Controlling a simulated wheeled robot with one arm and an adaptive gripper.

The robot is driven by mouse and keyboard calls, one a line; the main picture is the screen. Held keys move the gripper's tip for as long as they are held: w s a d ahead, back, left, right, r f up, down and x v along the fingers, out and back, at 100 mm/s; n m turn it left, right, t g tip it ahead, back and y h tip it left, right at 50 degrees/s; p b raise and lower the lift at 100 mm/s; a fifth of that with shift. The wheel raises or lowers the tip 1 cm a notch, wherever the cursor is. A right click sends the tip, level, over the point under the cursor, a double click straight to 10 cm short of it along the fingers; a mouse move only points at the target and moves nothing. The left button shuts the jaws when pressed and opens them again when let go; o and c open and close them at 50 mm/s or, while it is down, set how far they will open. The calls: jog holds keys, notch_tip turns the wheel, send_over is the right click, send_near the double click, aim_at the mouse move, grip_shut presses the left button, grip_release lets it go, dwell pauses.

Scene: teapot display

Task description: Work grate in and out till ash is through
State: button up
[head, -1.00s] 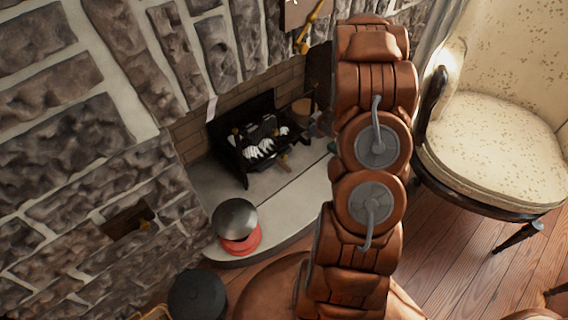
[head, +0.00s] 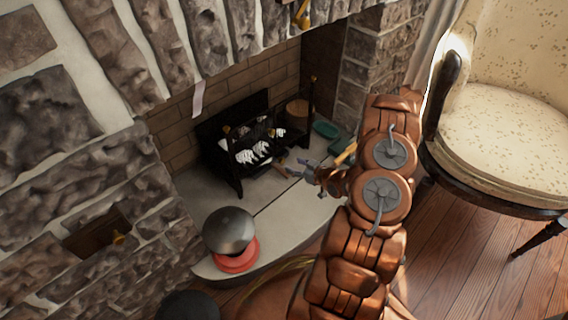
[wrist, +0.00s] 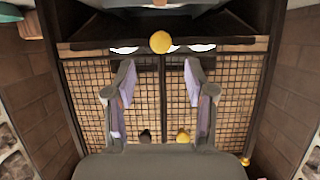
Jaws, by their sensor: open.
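The black fire grate (head: 236,165) stands on the hearth inside the fireplace, with white lumps (head: 253,152) in it. In the wrist view a dark-framed mesh front (wrist: 90,95) fills the middle. A round brass knob (wrist: 160,42) sits at its top centre, with white pieces behind. My gripper (wrist: 160,68) is open and empty; its two fingers straddle the knob's line, with the knob beyond the tips. In the head view my gripper (head: 291,168) is low at the right front of the grate. Whether it touches anything there, I cannot tell. No ash below the grate can be made out.
A metal-domed red object (head: 231,236) stands at the hearth's front left. A teal dish (head: 325,130) and a round wooden item (head: 297,107) are right of the grate. A cream armchair (head: 505,130) stands at the right.

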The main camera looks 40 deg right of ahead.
aim_at(283, 161)
jog(key=shift+b+x, duration=1.05)
jog(key=shift+x, duration=2.4)
jog(key=shift+a, duration=0.15)
grip_shut()
